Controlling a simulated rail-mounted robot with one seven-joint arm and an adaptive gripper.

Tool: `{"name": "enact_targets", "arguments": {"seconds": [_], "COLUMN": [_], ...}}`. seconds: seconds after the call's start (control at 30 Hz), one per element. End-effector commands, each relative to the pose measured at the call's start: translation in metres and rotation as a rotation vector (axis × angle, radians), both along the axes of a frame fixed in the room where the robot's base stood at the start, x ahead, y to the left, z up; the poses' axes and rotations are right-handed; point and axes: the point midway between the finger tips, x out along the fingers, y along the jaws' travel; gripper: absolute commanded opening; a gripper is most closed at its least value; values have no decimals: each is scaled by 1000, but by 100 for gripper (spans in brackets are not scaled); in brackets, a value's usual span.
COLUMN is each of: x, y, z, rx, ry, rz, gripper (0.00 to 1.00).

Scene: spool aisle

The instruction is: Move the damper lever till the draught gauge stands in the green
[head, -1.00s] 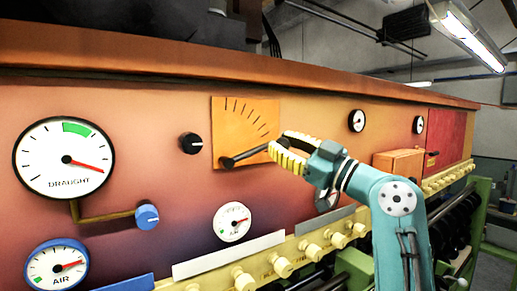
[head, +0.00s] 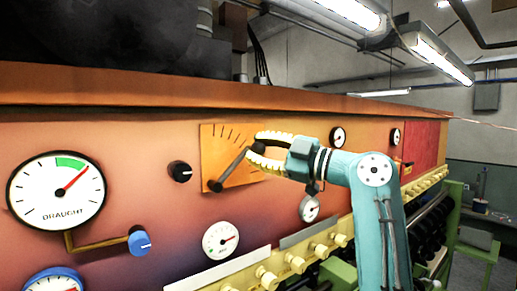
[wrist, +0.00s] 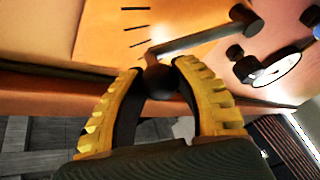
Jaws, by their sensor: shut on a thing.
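The draught gauge (head: 57,190) is the large white dial at the left in the head view. My gripper (head: 260,151) is shut on the lever's knob. In the wrist view the yellow fingers (wrist: 160,85) sit on both sides of the dark knob, with the lever (wrist: 205,38) running to its pivot.
A black knob (head: 180,171) is left of the plate, and a blue knob (head: 140,242) is beside the draught gauge. A small air gauge (head: 221,240) sits below the plate. Several cream knobs (head: 266,277) line the lower ledge. A brown wooden edge (head: 150,98) runs above the panel.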

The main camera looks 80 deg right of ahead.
Motion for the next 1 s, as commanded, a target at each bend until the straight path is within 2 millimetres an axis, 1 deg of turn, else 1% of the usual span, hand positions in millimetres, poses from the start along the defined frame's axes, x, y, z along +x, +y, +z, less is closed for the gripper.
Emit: {"name": "enact_targets", "arguments": {"seconds": [0.2,0.23,0.3,0.4,0.67,0.77,0.87,1.0], "x": [0,0,0,0,-1,-8,-25,-60], "y": [1,1,1,1,0,2,6,16], "z": [1,1,1,1,0,-1,-4,-9], "rx": [-3,-3,-2,-1,0,-2,-2,-1], "ry": [-1,-1,-1,-1,-1,0,-1,-1], "rz": [1,1,0,0,-1,-2,-4,-7], "gripper": [0,32,45,62,62,62,62,62]}}
